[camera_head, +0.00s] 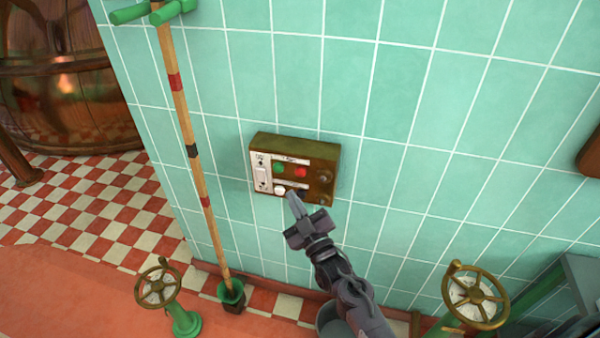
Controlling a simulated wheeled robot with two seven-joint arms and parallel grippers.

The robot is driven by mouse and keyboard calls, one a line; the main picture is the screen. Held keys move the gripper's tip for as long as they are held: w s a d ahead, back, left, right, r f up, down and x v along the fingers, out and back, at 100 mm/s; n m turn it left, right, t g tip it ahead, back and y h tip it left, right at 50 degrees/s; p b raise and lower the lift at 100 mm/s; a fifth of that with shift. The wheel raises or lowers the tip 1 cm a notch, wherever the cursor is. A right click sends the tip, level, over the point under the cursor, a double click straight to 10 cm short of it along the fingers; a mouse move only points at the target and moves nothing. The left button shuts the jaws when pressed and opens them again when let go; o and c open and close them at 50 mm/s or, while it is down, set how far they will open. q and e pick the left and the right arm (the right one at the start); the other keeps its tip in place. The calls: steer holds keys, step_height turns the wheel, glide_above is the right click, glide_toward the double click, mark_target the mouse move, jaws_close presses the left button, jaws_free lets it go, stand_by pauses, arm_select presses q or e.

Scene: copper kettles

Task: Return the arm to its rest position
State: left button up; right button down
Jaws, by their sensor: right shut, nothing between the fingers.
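My right arm comes up from the bottom, right of the middle. Its gripper (294,202) is shut and empty, with its tips just in front of the lower edge of a brass control box (322,176) on the tiled wall. I cannot tell whether the tips touch the box. The box carries a green button (279,168), a red button (300,172), a white switch (262,176) at its left and a white button (280,190) close to the gripper tips. My left gripper is not in view.
A striped pole (187,140) stands left of the box in a green holder (231,293). Valve wheels stand at the lower left (157,287) and lower right (475,296). A copper kettle (62,80) is at the upper left. The wall right of the box is largely clear.

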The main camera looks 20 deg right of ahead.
stand_by(0.5)
steer(key=s+f+m+g, duration=0.1)
steer(key=s+f+g, duration=0.35)
steer(key=f, duration=0.75)
steer(key=s+f+m+g+h, duration=0.1)
steer(key=s+f+g, duration=0.2)
steer(key=s+f, duration=0.55)
steer(key=s+f+m+g, duration=0.1)
steer(key=s+f+g, duration=0.2)
steer(key=f, duration=1.1)
steer(key=s+d+f+g, duration=0.2)
steer(key=s+f, duration=0.3)
steer(key=s, duration=0.5)
steer(key=s+d+f+m+g+h, duration=0.1)
steer(key=s+f+g, duration=0.3)
steer(key=s, duration=0.7)
steer(key=s+d+f+m+g+h, duration=0.1)
steer(key=s+d+f+g, duration=0.2)
steer(key=s+f, duration=0.4)
steer(key=s, duration=0.3)
steer(key=shift+s+f+g, duration=0.3)
steer(key=shift+g, duration=0.05)
